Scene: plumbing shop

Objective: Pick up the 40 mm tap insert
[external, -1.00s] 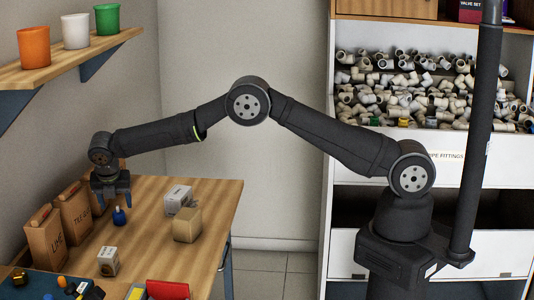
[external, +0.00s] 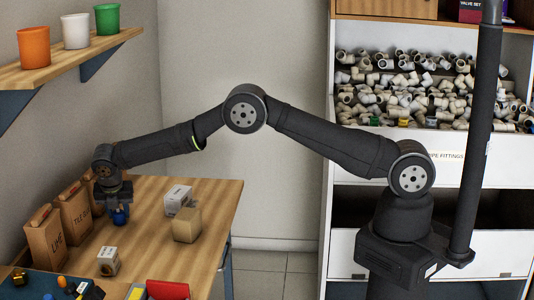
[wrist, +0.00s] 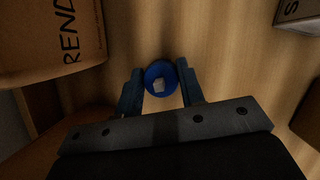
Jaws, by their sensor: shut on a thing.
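The tap insert looks like a small blue round piece (wrist: 161,76) with a pale tip, standing on the wooden bench. It also shows in the external view (external: 121,217), partly covered by my gripper. My gripper (wrist: 160,88) has one finger on each side of it and is shut on it, near the bench top. The lower part of the insert is hidden from the wrist camera. I cannot read its size.
Brown paper bags (external: 46,240) stand along the wall, left of my gripper; one marked REND (wrist: 55,35) is close by. A white box (external: 177,198) and a tan box (external: 187,225) stand to the right. A small labelled box (external: 108,262) is in front. Bench wood (external: 150,245) between them is clear.

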